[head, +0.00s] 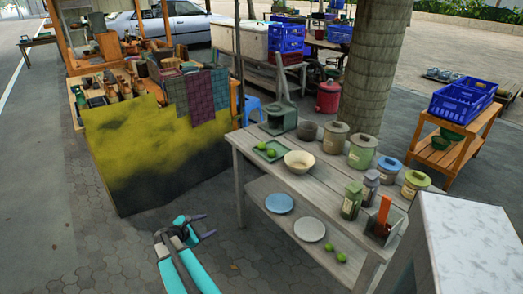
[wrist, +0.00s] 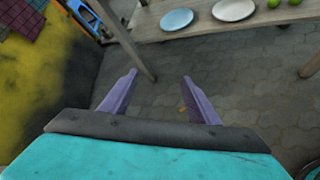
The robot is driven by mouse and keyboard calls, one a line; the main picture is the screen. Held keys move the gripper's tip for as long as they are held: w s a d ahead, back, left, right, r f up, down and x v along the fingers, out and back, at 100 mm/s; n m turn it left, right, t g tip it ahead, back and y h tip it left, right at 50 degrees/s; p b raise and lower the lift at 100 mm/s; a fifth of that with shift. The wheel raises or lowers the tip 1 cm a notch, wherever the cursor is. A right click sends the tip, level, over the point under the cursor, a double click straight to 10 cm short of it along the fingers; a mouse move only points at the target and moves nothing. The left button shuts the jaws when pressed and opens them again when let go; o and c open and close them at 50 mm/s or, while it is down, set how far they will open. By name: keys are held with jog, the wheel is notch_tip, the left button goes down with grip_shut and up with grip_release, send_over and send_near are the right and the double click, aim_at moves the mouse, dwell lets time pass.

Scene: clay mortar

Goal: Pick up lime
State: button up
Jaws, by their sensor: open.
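Two more limes (head: 335,252) lie on the table's lower shelf, right of two plates. These limes (wrist: 273,3) also show at the top edge of the wrist view, cut by the frame. My gripper (head: 202,226) is open and empty, in front of and left of the table, apart from every lime. In the wrist view my gripper's two purple fingers (wrist: 157,97) are spread over the paving.
A blue plate (head: 279,203) and a white plate (head: 310,229) lie on the lower shelf. A cream bowl (head: 299,162) and several lidded jars (head: 334,138) crowd the tabletop. A table leg (head: 238,185) stands near my gripper. A stall with yellow-black cloth (head: 125,150) is at left.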

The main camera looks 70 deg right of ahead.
jog(key=s+d+r+n+h, duration=0.3)
jog(key=s+d+r, duration=0.1)
jog(key=d+r, duration=0.6)
jog(key=s+d+r+n+g+h, duration=0.1)
jog(key=s+d+r+n+h, duration=0.1)
jog(key=d+r, duration=0.8)
jog(key=s+d+n, duration=0.1)
jog(key=s+d, duration=0.1)
jog(key=d, duration=0.1)
jog(key=shift+d+r+h, duration=0.25)
jog(key=shift+r+h, duration=0.1)
jog(key=shift+h, duration=0.05)
jog(key=shift+s, duration=0.1)
jog(key=p, duration=0.1)
send_near(260, 148)
jog(key=shift+d, duration=1.85)
jog(key=shift+d+f, duration=0.1)
jog(key=shift+d, duration=0.15)
jog(key=shift+s+d+p, duration=0.1)
jog(key=shift+p, duration=0.2)
jog(key=shift+s+d+p, duration=0.2)
jog(key=shift+d+p, duration=0.05)
jog(key=shift+d, duration=0.55)
jog(key=shift+s+d+p, duration=0.25)
jog(key=shift+d, duration=0.55)
jog(key=shift+s+d+p, duration=0.2)
jog(key=shift+d+p, duration=0.05)
jog(key=shift+d, duration=0.55)
